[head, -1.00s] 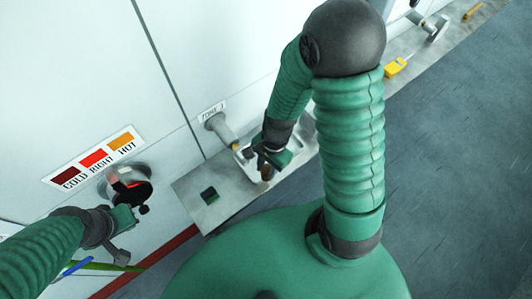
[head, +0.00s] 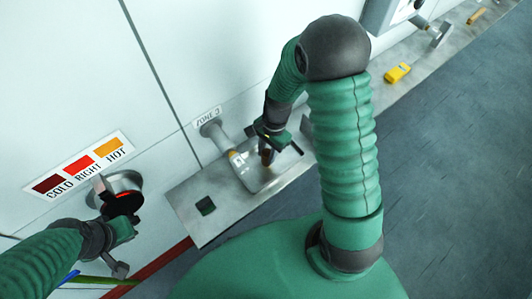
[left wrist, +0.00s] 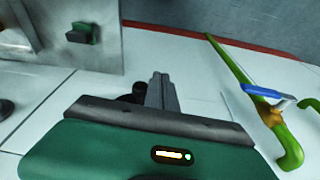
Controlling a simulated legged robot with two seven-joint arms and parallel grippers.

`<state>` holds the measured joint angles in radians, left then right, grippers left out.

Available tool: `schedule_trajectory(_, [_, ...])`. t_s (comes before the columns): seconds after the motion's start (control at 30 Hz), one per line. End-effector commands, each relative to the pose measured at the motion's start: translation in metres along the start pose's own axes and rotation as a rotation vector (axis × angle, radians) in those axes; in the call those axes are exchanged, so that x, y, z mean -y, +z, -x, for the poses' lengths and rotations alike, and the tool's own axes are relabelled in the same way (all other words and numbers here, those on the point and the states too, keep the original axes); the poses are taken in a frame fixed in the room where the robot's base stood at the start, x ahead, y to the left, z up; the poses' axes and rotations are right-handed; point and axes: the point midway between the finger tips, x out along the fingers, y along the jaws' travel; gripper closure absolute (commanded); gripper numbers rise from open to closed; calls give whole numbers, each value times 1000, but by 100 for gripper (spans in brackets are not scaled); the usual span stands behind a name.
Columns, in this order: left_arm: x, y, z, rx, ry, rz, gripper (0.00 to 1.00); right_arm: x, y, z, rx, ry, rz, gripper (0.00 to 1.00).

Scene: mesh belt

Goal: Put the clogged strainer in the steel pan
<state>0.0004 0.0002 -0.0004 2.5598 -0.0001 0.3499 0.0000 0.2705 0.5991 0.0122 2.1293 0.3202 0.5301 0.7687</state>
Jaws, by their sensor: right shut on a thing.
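My right gripper (head: 268,147) is over the pan's far part, shut on a small brown piece (head: 267,157) that seems to be the clogged strainer. The gripper hides most of it, and I cannot tell whether it touches the pan. My left gripper (head: 122,228) is beside a round wall port (head: 122,200) with a red glow, away from the pan. In the left wrist view its fingers (left wrist: 162,92) look closed together, with nothing visible between them.
A dark green block (head: 205,205) lies on the shelf (head: 190,188). A yellow object (head: 397,73) lies farther along. A green tool with a blue part (left wrist: 262,105) is near my left gripper.

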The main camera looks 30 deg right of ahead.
Motion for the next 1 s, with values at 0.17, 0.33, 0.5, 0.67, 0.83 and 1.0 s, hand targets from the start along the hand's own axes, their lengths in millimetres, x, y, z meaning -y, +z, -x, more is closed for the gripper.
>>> schedule_trajectory(0.17, [0, 0, 0, 0, 0, -1, 100, 0, 0, 0, -1, 0, -1, 49])
schedule_trajectory(0.33, [0, 0, 0, 0, 0, -1, 100, 1, 2, 0, -3, 1, -1, 48])
schedule_trajectory(0.5, [0, 0, 2, 0, 0, -1, 100, 1, 4, 4, -4, 0, -1, 48])
schedule_trajectory(0.67, [0, 0, 1, 0, 0, -1, 100, 2, 2, 29, -5, -5, 0, 48])
schedule_trajectory(0.83, [0, 0, 2, 0, 0, -1, 100, 2, 1, 75, -6, -7, 1, 48])
schedule_trajectory(1.0, [0, 0, 2, 0, 0, -1, 100, 2, 2, 109, -4, -3, -1, 48])
